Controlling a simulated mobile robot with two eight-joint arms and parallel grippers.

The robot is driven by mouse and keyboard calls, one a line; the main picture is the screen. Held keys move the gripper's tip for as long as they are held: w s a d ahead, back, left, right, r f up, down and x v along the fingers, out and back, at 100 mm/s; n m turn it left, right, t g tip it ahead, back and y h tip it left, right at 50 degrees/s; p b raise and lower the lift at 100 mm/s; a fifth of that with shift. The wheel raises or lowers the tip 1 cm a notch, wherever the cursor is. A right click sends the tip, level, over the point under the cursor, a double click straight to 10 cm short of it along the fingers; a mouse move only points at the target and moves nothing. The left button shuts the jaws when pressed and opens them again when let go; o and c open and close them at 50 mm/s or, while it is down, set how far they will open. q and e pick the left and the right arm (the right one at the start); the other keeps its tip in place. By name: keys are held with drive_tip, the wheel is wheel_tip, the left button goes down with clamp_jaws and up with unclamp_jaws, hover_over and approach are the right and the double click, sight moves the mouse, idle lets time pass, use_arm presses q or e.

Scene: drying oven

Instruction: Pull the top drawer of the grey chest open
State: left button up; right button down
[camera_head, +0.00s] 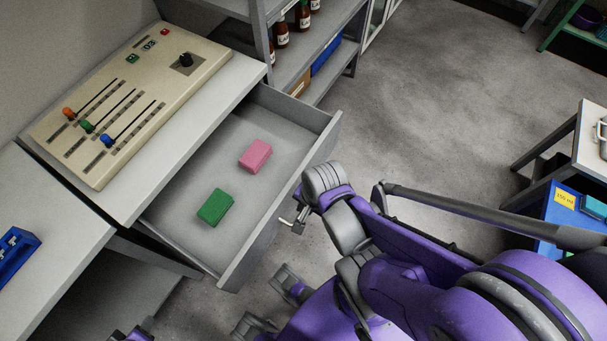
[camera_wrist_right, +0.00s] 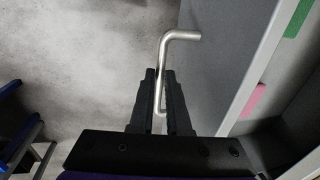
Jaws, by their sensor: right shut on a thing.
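The top drawer (camera_head: 263,243) of the grey chest (camera_head: 190,150) is pulled well out, its inside open to view. A pink block (camera_head: 255,156) and a green block (camera_head: 215,207) lie apart on its floor. My right gripper (camera_wrist_right: 162,100) is shut on the drawer's metal handle (camera_wrist_right: 164,65), a bent bar between the two dark fingers. In the head view the handle (camera_head: 288,221) shows at the drawer's front, and my right wrist covers part of the hold. The pink block (camera_wrist_right: 252,101) and green block (camera_wrist_right: 297,18) also show in the right wrist view.
A beige control panel (camera_head: 130,105) with sliders and a knob lies on the chest's top. A shelf (camera_head: 290,65) with bottles stands behind. A blue rack (camera_head: 15,255) sits on the left surface. A side table (camera_head: 580,150) stands at the right. Bare floor (camera_head: 440,100) lies between.

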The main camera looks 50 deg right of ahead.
drive_tip(key=c, duration=0.9)
unclamp_jaws()
use_arm(q)
drive_tip(key=shift+r, duration=0.1)
use_arm(e)
drive_tip(key=shift+r, duration=0.1)
use_arm(q)
wheel_tip(320, 180, up, 9)
drive_tip(key=w+p, duration=0.2)
drive_tip(key=p, duration=0.5)
drive_tip(key=shift+w+f+t, duration=0.15)
drive_tip(key=shift+f+t, duration=0.05)
drive_tip(key=shift+t, duration=0.1)
use_arm(e)
drive_tip(key=shift+s+r, duration=0.35)
drive_tip(key=shift+r, duration=1.4)
drive_tip(key=shift+s+r, duration=0.3)
drive_tip(key=shift+r, duration=1.45)
drive_tip(key=shift+s+r, duration=0.35)
drive_tip(key=shift+r, duration=1.4)
